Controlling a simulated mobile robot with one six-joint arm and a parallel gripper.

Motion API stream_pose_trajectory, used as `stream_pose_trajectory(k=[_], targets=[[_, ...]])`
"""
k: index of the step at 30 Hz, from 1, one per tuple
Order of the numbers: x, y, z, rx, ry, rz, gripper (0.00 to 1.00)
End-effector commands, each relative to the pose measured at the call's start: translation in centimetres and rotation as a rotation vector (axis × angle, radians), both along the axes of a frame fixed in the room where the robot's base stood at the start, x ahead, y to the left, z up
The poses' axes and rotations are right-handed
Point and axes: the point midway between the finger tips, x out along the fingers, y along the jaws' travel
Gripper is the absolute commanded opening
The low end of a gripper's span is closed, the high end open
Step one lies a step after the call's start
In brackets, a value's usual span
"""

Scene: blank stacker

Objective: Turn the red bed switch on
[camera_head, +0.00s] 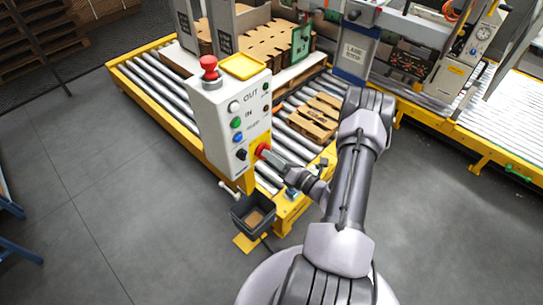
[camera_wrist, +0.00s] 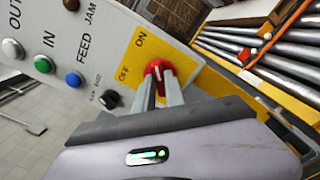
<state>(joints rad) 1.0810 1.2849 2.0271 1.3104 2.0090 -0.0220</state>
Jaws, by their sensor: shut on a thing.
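The red bed switch (camera_wrist: 157,70) is a rotary knob on a yellow plate (camera_wrist: 130,75) marked OFF and ON, on the side of the control box. In the wrist view a white line on the knob runs up and slightly left, between the two words. My gripper (camera_wrist: 161,84) is shut on the knob, with one finger on each side of it. In the head view my gripper (camera_head: 268,154) reaches the red switch (camera_head: 262,149) from the right. The fingers hide the knob's lower part.
The grey control box (camera_head: 228,115) carries several coloured buttons, a black selector (camera_wrist: 110,99), a red mushroom button (camera_head: 209,66) and a yellow tray (camera_head: 243,67) on top. A roller conveyor (camera_head: 150,92) stands behind. A dark bin (camera_head: 254,212) is below. Open floor lies left.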

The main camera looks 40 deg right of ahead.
Motion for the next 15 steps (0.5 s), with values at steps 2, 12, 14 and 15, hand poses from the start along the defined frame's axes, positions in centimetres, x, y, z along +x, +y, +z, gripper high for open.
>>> stream_pose_trajectory(k=[2,12,14,15], targets=[[-0.03,0.06,-0.08,0.002,0.002,0.000,0.00],[-0.02,0.04,-0.04,0.001,0.001,0.001,0.36],[-0.02,0.03,-0.03,0.001,0.001,0.001,0.36],[-0.01,0.03,-0.03,0.000,0.001,0.001,0.36]])
